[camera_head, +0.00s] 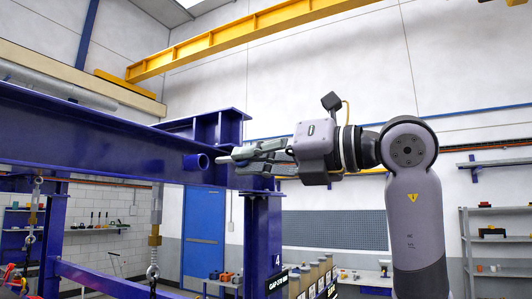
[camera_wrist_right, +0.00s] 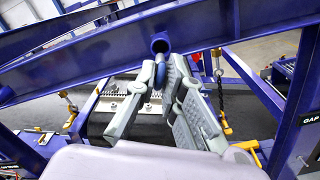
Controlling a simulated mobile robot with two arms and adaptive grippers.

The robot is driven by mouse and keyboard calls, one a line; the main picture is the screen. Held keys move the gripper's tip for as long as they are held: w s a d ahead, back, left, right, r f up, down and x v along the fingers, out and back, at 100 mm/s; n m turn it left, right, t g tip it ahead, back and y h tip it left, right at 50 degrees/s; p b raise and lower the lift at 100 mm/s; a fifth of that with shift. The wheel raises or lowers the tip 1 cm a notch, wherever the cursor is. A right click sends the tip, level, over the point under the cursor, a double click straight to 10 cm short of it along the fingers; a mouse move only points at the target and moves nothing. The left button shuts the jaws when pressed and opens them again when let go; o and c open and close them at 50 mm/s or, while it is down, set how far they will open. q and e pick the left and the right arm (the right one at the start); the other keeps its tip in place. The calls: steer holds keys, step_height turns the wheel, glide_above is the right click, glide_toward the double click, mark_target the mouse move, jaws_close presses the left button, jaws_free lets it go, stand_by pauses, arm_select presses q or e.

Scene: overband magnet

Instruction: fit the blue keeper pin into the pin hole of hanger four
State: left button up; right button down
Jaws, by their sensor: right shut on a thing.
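My right gripper (camera_head: 250,157) comes in from the right, level with the beam, and is shut on the blue keeper pin. The pin's pale tip (camera_head: 223,160) sticks out to the left, toward a round blue tube end (camera_head: 196,162) on the beam, seemingly the pin hole. In the right wrist view the blue pin (camera_wrist_right: 158,73) sits between the two grey fingers (camera_wrist_right: 162,80). Just above it is the dark mouth of the tube (camera_wrist_right: 160,46). The tip looks close to the tube, but how well they line up is unclear. My left gripper is not in view.
The blue beam (camera_head: 90,128) runs across the left. A post marked 4 (camera_head: 264,235) stands below the gripper. A chain hanger (camera_head: 154,240) hangs at lower left. Shelves and a blue door (camera_head: 203,230) are behind. Space above the gripper is free.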

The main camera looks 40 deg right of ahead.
mark_target(221, 161)
steer(key=shift+w+a, duration=0.25)
steer(key=shift+w, duration=0.35)
steer(key=shift+p+x, duration=0.6)
steer(key=shift+x, duration=1.8)
stand_by(1.3)
steer(key=c, duration=1.6)
jaws_free()
steer(key=shift+w, duration=0.1)
steer(key=shift+c, duration=0.2)
steer(key=shift+o, duration=0.2)
steer(key=v, duration=1.2)
